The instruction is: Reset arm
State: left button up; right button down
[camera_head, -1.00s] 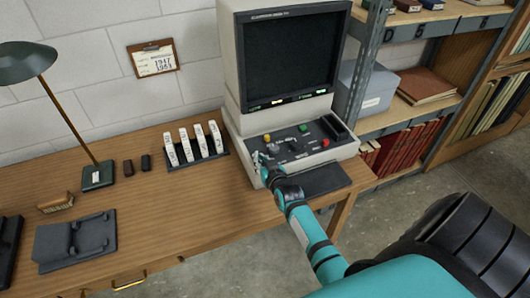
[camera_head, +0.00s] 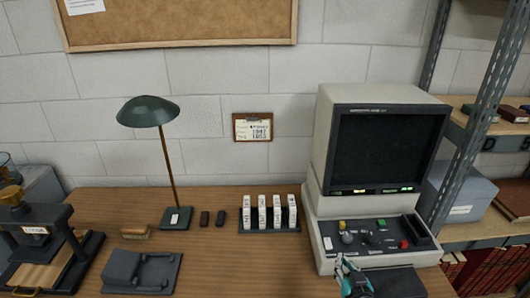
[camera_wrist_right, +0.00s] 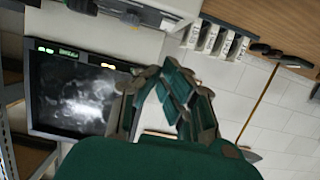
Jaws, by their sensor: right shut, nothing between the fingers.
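My right gripper (camera_head: 343,262) shows at the bottom edge of the head view, in front of the left part of the reader's control panel. It is shut and empty; I cannot tell whether it touches the panel. In the right wrist view its fingers (camera_wrist_right: 152,73) are together, with the reader's screen (camera_wrist_right: 75,92) behind on the left. The microfilm-style reader (camera_head: 375,150) is a beige machine with a dark screen in the head view, and knobs and coloured buttons (camera_head: 370,238) on its panel. My left gripper is not in view.
The wooden desk (camera_head: 235,265) holds a rack of white boxes (camera_head: 270,215), two small dark blocks (camera_head: 212,218), a green lamp (camera_head: 148,112), a brush (camera_head: 135,232), a dark tray (camera_head: 140,272) and a press (camera_head: 45,235). A metal shelf (camera_head: 480,130) stands right. The desk's front middle is clear.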

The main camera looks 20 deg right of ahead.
jog(key=s+a+n+g+y, duration=0.2)
jog(key=s+a+g, duration=0.5)
jog(key=s, duration=0.5)
jog(key=s+a+n+g+y, duration=0.2)
jog(key=s+a+n+g, duration=0.15)
jog(key=s+a, duration=0.65)
jog(key=s+d+f+g+b, duration=0.1)
jog(key=s+f, duration=0.1)
jog(key=f, duration=1.4)
jog(key=s+d+f+g+b, duration=0.1)
jog(key=s+f, duration=0.2)
jog(key=f, duration=1.2)
jog(key=s+d+f+g+b, duration=0.1)
jog(key=s+d+f, duration=0.1)
jog(key=s+f, duration=1.3)
jog(key=shift+d+f+h+b, duration=0.2)
jog(key=shift+d+h+b, duration=0.1)
jog(key=shift+d+b, duration=0.1)
jog(key=shift+m, duration=0.25)
